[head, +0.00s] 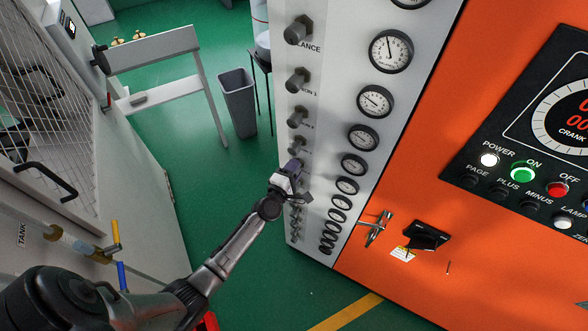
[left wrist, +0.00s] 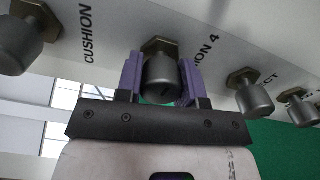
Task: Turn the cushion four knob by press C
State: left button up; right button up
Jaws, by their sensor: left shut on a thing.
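My left gripper (head: 293,170) is at a knob in the lower part of the knob column on the grey panel. In the left wrist view its two purple fingers (left wrist: 161,80) stand on either side of a grey metal knob (left wrist: 160,76), shut on it. A label ending in "ON 4" shows just right of this knob, its start hidden behind the knob. A label reading "CUSHION" shows to the left. In the head view the gripper hides the held knob. My right gripper is not in view.
More knobs (head: 298,80) run above and below the gripper, with a close row of round gauges (head: 375,102) to their right. An orange panel (head: 440,190) with buttons and a black handle (head: 427,236) lies further right. A grey bin (head: 239,102) stands on the green floor.

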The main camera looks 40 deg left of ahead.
pick_arm(q)
jog(key=o, duration=0.9)
jog(key=s+d, duration=0.1)
jog(key=s, duration=0.8)
jog(key=s+d+b, duration=0.1)
jog(key=s, duration=0.3)
jog(key=shift+s+d, duration=0.3)
dwell(1.6)
